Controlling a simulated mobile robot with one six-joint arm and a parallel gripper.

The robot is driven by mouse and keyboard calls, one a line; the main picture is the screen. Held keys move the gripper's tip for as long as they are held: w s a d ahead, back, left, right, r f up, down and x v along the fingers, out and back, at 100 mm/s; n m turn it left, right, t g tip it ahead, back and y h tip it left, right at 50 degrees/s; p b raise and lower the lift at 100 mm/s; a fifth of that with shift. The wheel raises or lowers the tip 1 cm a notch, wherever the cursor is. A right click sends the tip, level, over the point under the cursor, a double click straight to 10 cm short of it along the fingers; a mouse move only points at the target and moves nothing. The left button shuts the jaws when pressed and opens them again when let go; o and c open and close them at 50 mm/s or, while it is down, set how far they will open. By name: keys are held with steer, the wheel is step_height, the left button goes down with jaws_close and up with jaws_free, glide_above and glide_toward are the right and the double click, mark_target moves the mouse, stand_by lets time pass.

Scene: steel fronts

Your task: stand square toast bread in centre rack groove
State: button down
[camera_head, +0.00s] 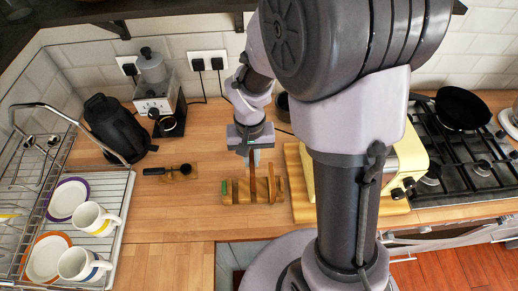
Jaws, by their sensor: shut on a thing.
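My gripper (253,160) points down over the wooden toast rack (240,193), which stands on the worktop near its front edge. It is shut on a thin brown slice, the square toast bread (253,180), seen almost edge-on below the fingers. The slice is upright and its lower part is at the middle of the rack. I cannot tell whether it rests on the groove floor. A second thin brown upright piece (271,183) shows just to its right in the rack. A small green patch (224,187) is at the rack's left end.
A wooden board (305,208) with a cream toaster (411,160) stands close to the right. A dish rack (118,215) with cups and plates is far left.

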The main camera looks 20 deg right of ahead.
steer(key=shift+s+a+r, duration=0.2)
steer(key=shift+s+r, duration=0.1)
steer(key=shift+s, duration=0.4)
steer(key=shift+w+f, duration=0.15)
steer(key=shift+f, duration=0.2)
step_height(320, 180, down, 3)
steer(key=b, duration=0.3)
steer(key=shift+f+b, duration=0.3)
steer(key=shift+f, duration=0.1)
stand_by(0.3)
steer(key=shift+f+b, duration=0.95)
steer(key=shift+b, duration=0.15)
